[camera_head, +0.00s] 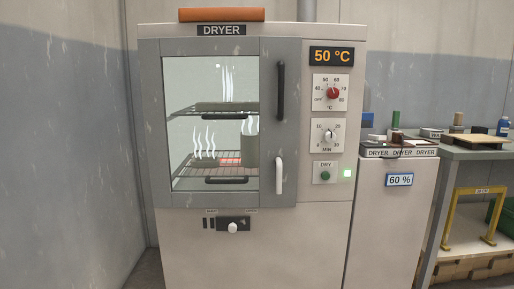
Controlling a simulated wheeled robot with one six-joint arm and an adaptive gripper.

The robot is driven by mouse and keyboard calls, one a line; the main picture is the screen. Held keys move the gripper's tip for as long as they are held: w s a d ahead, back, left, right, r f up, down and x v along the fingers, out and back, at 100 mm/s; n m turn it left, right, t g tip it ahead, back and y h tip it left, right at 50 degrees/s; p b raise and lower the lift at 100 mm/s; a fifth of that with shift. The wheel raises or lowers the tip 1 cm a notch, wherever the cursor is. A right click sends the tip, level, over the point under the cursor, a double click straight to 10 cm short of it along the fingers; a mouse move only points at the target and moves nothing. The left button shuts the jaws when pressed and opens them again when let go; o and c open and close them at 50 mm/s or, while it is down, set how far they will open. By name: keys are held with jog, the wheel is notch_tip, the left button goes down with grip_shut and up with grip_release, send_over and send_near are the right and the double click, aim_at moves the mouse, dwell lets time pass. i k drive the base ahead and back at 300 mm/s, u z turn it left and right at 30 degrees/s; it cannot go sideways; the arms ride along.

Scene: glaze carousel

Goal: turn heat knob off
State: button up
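The heat knob (333,93) is a red round knob on a white dial plate, on the right side of the dryer's front. The plate has marks for OFF and for 40 to 80 °C. Where the knob points is too small to tell surely. The display (332,56) above it reads 50 °C in orange. The dryer (222,30) is a pale cabinet with a grey-framed glass door, which is shut. Inside, white wavy heat lines rise over the racks and a red glow shows on the lower rack. My gripper is not in view.
A black door handle (281,91) and a white handle (279,176) stick out at left. A cabinet marked 60 % (399,180) and a cluttered bench stand right.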

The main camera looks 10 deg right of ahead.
aim_at(332, 92)
jog(key=u, duration=1.25)
jog(key=i, duration=0.55)
jog(key=z, duration=3.05)
